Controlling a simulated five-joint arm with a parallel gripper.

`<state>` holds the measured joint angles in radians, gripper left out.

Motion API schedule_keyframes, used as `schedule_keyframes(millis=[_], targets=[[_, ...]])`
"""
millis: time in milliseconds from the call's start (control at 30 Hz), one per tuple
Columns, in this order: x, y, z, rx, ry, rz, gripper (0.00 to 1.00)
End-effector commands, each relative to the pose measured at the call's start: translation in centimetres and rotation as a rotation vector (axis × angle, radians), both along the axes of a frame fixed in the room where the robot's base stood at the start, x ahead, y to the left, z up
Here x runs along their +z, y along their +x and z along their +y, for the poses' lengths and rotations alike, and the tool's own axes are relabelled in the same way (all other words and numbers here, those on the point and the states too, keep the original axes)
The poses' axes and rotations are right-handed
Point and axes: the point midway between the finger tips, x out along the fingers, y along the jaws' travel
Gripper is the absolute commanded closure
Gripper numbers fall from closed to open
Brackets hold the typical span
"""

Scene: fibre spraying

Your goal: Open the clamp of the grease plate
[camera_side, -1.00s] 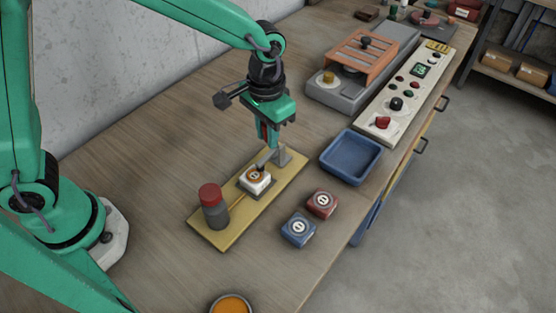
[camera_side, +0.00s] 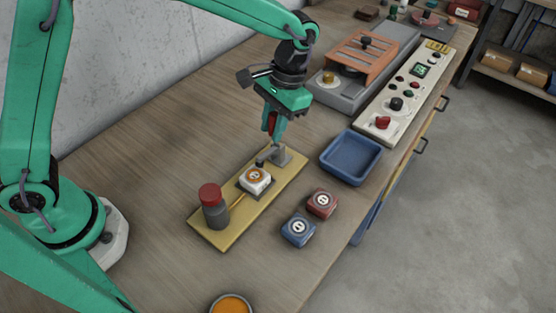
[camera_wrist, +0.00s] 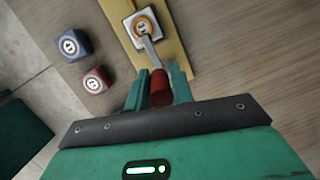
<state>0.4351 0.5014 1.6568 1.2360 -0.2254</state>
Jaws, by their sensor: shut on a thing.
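The yellow grease plate (camera_side: 232,236) lies on the wooden bench and carries a white block (camera_side: 255,179) with an orange ring on top. A grey clamp (camera_side: 283,155) stands at the plate's far end. Its arm tip is just above or at the edge of the block; I cannot tell whether they touch. My gripper (camera_side: 272,128) is shut on the clamp's red handle (camera_side: 270,121). In the wrist view the red handle (camera_wrist: 160,88) is between my fingers, and the clamp's metal arm (camera_wrist: 151,50) reaches towards the white block (camera_wrist: 141,27).
A grey can with a red lid (camera_side: 214,207) stands at the plate's near end. Red (camera_side: 322,203) and blue (camera_side: 298,230) blocks, a blue tray (camera_side: 350,159) and a control panel (camera_side: 405,95) are to the right. Bench left of the plate is clear.

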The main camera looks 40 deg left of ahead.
Motion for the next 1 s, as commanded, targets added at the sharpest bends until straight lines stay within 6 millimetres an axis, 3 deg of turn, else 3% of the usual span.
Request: schedule_keyframes(millis=[67,100,167,633,1000], targets=[[0.1,0.3,0.0,0.006,-0.005,-0.012,1.00],[0.1,0.3,0.0,0.006,-0.005,-0.012,0.69],[0.1,0.3,0.0,0.005,-0.005,-0.011,0.59],[0.7,0.4,-0.1,0.002,-0.003,-0.009,0.59],[4.9,1.3,-0.5,0.003,-0.004,-0.009,0.59]])
